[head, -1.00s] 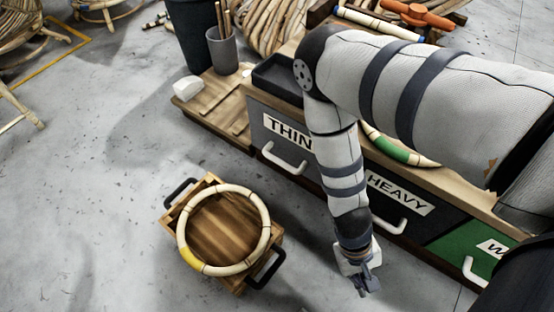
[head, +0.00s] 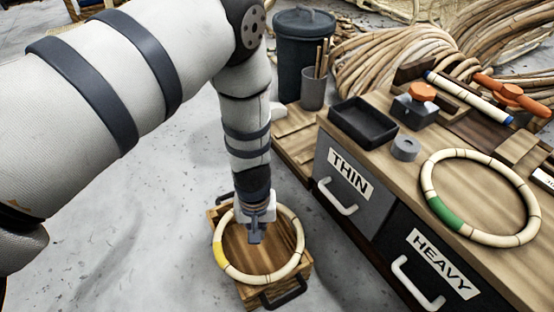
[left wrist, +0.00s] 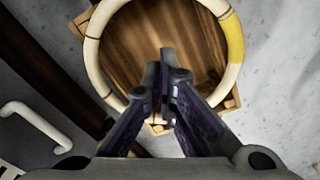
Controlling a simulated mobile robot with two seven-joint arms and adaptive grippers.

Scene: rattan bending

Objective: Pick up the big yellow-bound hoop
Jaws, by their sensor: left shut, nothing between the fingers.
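The yellow-bound hoop (head: 301,246) is a pale ring with one yellow section. It lies flat on a wooden crate (head: 247,292) with black handles, on the floor. In the left wrist view the hoop (left wrist: 235,38) shows with its yellow part at upper right. My left gripper (head: 255,236) points down over the inside of the ring, hiding part of its far side. In the left wrist view the fingers (left wrist: 166,70) are together and empty, over the crate's boards. My right gripper is out of view.
A bench with drawers marked THIN (head: 350,173) and HEAVY (head: 442,262) stands to the right. A green-bound hoop (head: 425,185), a black tray (head: 362,122) and a grey tape roll (head: 405,148) are on it. A dark bin (head: 303,45) stands behind. Floor to the left is clear.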

